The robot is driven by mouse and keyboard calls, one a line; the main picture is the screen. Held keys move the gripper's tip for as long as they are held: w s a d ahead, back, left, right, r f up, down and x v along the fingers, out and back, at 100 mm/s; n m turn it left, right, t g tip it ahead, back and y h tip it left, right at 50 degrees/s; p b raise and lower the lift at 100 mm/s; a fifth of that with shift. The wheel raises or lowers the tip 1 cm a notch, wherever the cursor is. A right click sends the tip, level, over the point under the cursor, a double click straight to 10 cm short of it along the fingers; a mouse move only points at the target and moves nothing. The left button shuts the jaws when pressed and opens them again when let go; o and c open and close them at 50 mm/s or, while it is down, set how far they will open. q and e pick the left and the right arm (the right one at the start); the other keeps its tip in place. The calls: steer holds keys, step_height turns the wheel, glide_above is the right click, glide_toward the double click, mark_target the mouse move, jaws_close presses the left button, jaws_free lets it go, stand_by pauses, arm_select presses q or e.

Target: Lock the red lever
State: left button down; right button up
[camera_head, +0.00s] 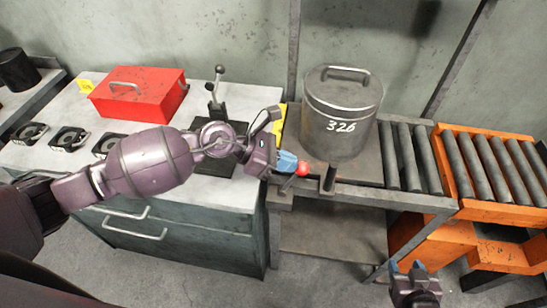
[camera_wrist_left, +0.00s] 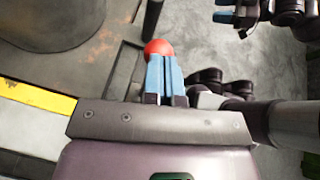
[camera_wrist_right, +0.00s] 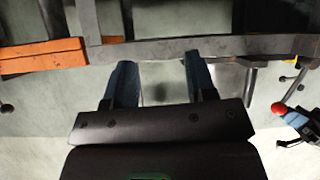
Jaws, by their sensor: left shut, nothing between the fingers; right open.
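The red lever's ball knob (camera_head: 303,168) is at the front edge of the roller table, below the metal canister. It also shows in the left wrist view (camera_wrist_left: 159,48) and at the right of the right wrist view (camera_wrist_right: 279,109). In the left wrist view the closed fingers (camera_wrist_left: 165,72) partly overlap the knob. My right gripper (camera_head: 412,268) is open and empty, lower right, in front of the table (camera_head: 405,197).
A lidded canister marked 326 (camera_head: 342,115) stands on the table. A dark upright bracket (camera_head: 328,181) is just right of the knob. An orange roller frame (camera_head: 450,165) stands at right. A red toolbox (camera_head: 138,95) and a black-knobbed lever (camera_head: 217,92) are on the left bench.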

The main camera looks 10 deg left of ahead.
arm_select(q)
steer(key=shift+d+f, duration=0.15)
steer(key=shift+d, duration=0.95)
arm_select(e)
steer(key=shift+s+f, duration=0.2)
steer(key=shift+s, duration=0.35)
arm_select(q)
steer(key=shift+s, duration=0.1)
arm_select(e)
steer(key=shift+w+r, duration=0.15)
steer(key=shift+w+r, duration=0.25)
steer(key=shift+w, duration=0.15)
